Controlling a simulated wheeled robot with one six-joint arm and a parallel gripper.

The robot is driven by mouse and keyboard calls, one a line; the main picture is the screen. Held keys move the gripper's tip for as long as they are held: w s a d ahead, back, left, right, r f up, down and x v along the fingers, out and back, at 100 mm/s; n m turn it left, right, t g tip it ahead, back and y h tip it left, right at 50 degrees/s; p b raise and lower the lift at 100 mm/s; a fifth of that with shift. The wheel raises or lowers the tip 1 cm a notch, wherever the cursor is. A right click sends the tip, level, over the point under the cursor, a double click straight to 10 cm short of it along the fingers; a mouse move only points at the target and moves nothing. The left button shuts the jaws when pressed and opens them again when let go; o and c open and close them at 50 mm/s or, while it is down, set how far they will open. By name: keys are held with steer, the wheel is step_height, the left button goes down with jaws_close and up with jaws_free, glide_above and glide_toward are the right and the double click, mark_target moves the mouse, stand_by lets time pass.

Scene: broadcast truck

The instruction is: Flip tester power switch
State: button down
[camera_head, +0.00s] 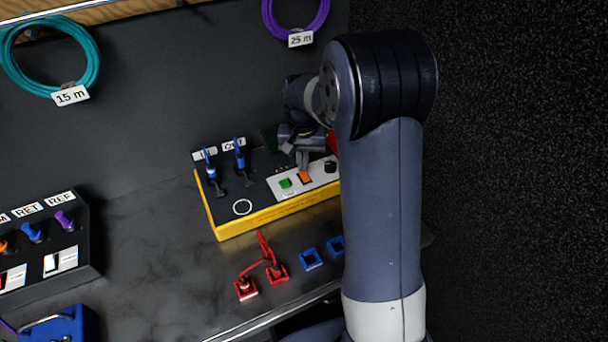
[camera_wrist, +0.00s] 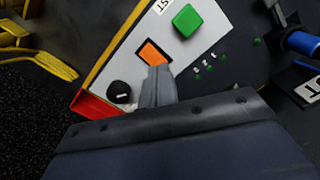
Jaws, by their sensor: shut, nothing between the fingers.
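The tester is a black-topped box with a yellow casing (camera_head: 262,222) on the counter in the head view. Its white panel carries an orange power switch (camera_head: 305,177), a green button (camera_head: 286,184) and a black knob (camera_head: 330,167). In the wrist view the orange switch (camera_wrist: 152,53) sits in a dark recess between the green button (camera_wrist: 187,20) and the knob (camera_wrist: 120,92). My gripper (camera_head: 303,166) is shut and empty, its tips right at the switch. It also shows in the wrist view (camera_wrist: 158,72), covering the switch's near edge. I cannot tell whether they touch.
Blue plugs (camera_head: 240,160) stand in the tester's IN and OUT sockets. A red cable (camera_head: 266,257) and blue square sockets (camera_head: 311,258) are in front of it. A patch box (camera_head: 45,250) stands at left. Coiled cables (camera_head: 60,88) hang on the wall behind.

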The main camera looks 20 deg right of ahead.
steer(key=shift+f+b, duration=0.4)
steer(key=shift+f, duration=0.25)
steer(key=shift+r, duration=0.1)
steer(key=shift+r+p, duration=2.9)
steer(key=shift+r, duration=0.65)
steer(key=shift+f, duration=0.1)
step_height(320, 180, down, 7)
steer(key=b, duration=0.5)
steer(key=shift+b, duration=0.4)
